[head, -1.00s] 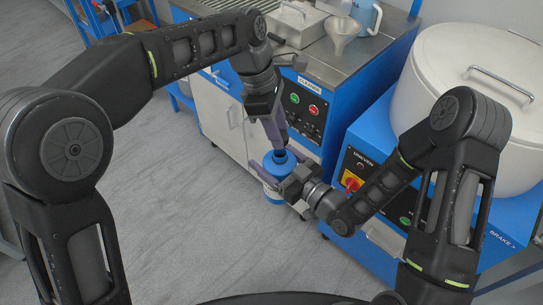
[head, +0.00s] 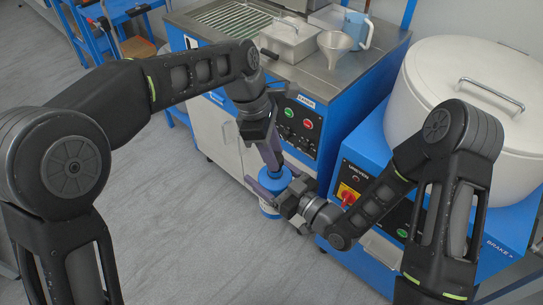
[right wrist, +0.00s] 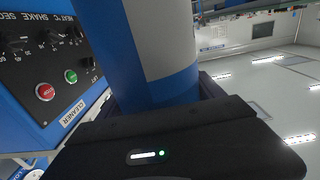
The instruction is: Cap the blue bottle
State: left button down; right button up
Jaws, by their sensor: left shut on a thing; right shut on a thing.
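The blue bottle (head: 269,209), blue with a pale band, stands upright in the head view, in front of the blue machine. It fills the upper middle of the right wrist view (right wrist: 165,45). My right gripper (head: 282,200) is shut on the bottle's side, and it holds the bottle above the floor. My left gripper (head: 272,168) points down at the bottle's top, its fingers shut. What it holds is mostly hidden by the fingers; it looks like the cap, at the bottle's mouth. Whether the cap is seated cannot be told.
The blue machine with a CLEANER label (head: 307,101) stands just behind the bottle. A metal funnel (head: 334,45) and a steel box (head: 287,40) are on its top. A large white lidded drum (head: 455,90) is at the right. The floor (head: 170,220) at left is clear.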

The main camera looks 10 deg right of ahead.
aim_at(275, 183)
dwell(0.4)
pick_arm(q)
jog(key=shift+f, duration=0.9)
jog(key=shift+f, duration=0.55)
dwell(0.4)
jog(key=m, duration=0.2)
jog(key=m+g, duration=0.1)
jog(key=m, duration=0.2)
jog(key=shift+w+d+f+y, duration=0.1)
jog(key=shift+w+y, duration=0.05)
jog(key=shift+y, duration=0.15)
jog(key=m+g+y, duration=0.1)
jog(key=m, duration=0.3)
jog(key=shift+m, duration=0.4)
jog(key=c, duration=0.9)
grip_release()
jog(key=shift+c, duration=0.2)
